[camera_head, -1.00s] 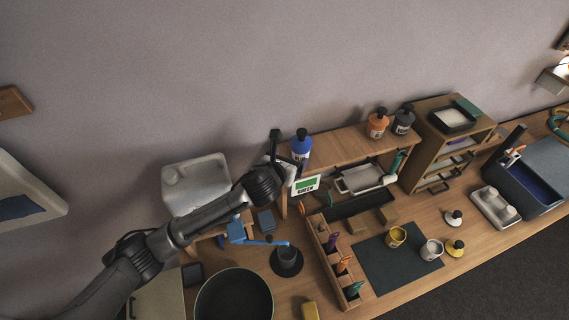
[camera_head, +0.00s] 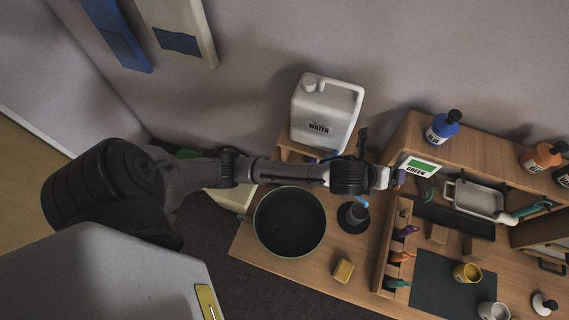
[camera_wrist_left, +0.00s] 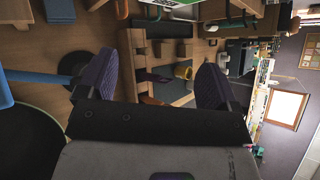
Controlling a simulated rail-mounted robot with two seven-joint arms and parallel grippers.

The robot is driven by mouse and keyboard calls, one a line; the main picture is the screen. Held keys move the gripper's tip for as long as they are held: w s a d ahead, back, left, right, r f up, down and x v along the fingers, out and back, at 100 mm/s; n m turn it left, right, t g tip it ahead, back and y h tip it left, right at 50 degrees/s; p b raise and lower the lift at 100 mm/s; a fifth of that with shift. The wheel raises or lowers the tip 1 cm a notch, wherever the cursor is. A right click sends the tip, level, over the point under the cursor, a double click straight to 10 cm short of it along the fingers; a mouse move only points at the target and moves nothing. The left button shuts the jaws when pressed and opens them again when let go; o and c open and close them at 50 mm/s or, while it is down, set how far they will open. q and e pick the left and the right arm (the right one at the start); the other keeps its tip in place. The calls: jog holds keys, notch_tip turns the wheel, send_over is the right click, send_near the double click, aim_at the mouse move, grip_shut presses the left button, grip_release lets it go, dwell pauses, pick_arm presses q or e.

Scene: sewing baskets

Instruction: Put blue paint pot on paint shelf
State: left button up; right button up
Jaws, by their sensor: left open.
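The blue paint pot (camera_head: 442,127), with a black cap and a white label, stands upright on the left end of the raised wooden paint shelf (camera_head: 485,135). My left gripper (camera_head: 394,178) is below and to the left of the pot in the head view, apart from it, close to the "GREEN" label card (camera_head: 420,167). In the left wrist view the left gripper (camera_wrist_left: 160,82) has its two dark fingers spread wide with nothing between them. The blue pot does not show in the wrist view. My right gripper is not in view.
An orange pot (camera_head: 541,157) stands further right on the shelf. A white water jug (camera_head: 325,115) stands left of the shelf. A large dark pot (camera_head: 290,221), a yellow block (camera_head: 343,270) and a brush rack (camera_head: 391,245) are on the table. Several cups sit around the dark mat (camera_head: 430,292).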

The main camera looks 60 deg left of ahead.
pick_arm(q)
jog(key=s+a+f+n+g, duration=0.1)
jog(key=s+f+n+g, duration=0.2)
jog(key=s+n, duration=0.9)
jog(key=s+a+f+n+g, duration=0.2)
jog(key=s+f+n+g, duration=0.2)
jog(key=s+n, duration=0.9)
jog(key=s+f, duration=0.2)
jog(key=s, duration=0.4)
jog(key=shift+a, duration=0.2)
